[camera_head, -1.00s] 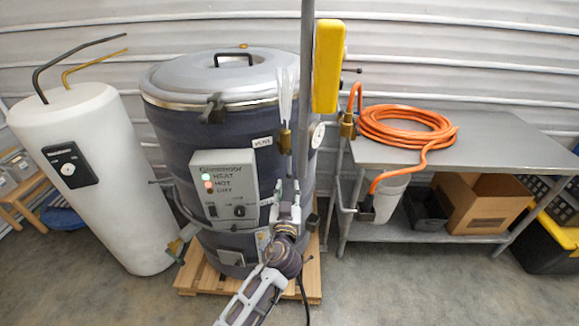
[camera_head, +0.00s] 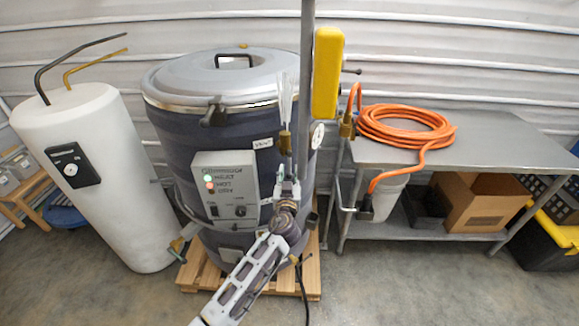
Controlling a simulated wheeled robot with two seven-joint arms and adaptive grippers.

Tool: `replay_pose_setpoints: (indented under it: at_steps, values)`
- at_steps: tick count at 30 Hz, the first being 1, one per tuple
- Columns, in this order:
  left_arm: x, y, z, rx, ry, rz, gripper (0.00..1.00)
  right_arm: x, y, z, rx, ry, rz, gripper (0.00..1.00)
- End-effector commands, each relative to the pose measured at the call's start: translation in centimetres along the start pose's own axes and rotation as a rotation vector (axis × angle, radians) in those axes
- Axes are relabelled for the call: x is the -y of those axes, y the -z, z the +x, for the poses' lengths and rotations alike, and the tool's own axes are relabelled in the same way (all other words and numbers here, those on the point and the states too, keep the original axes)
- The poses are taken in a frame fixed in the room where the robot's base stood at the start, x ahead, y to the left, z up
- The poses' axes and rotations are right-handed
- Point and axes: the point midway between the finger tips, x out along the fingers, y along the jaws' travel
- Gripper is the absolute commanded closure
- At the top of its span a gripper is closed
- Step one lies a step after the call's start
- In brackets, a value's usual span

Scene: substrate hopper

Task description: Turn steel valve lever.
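The dark drum-shaped hopper (camera_head: 170,135) stands on a wooden pallet, with its grey lid closed. Another valve with brass and grey parts (camera_head: 184,243) is low on the drum's left. I cannot clearly make out the steel lever. My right gripper is out of view.
A grey control box (camera_head: 225,188) with lit lamps is left of my gripper. A grey pole and yellow box (camera_head: 327,72) rise at the right. A white tank (camera_head: 110,215) leans left. A steel table (camera_head: 490,145) holds a coiled orange hose (camera_head: 400,128).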

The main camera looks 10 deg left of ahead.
Motion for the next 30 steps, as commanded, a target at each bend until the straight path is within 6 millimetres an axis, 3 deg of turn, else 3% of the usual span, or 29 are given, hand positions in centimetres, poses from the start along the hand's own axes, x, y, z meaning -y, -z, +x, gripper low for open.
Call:
replay_pose_setpoints:
  at_steps: [15,28,30]
  values:
    - [0.0,0.1,3.7,-0.001,0.0,0.001,0.67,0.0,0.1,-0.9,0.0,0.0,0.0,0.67]
    - [0.0,0.0,4.0,0.0,0.0,0.0,0.67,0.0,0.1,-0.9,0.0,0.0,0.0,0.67]
    - [0.0,0.0,4.0,0.0,0.0,0.0,0.74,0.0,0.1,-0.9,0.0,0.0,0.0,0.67]
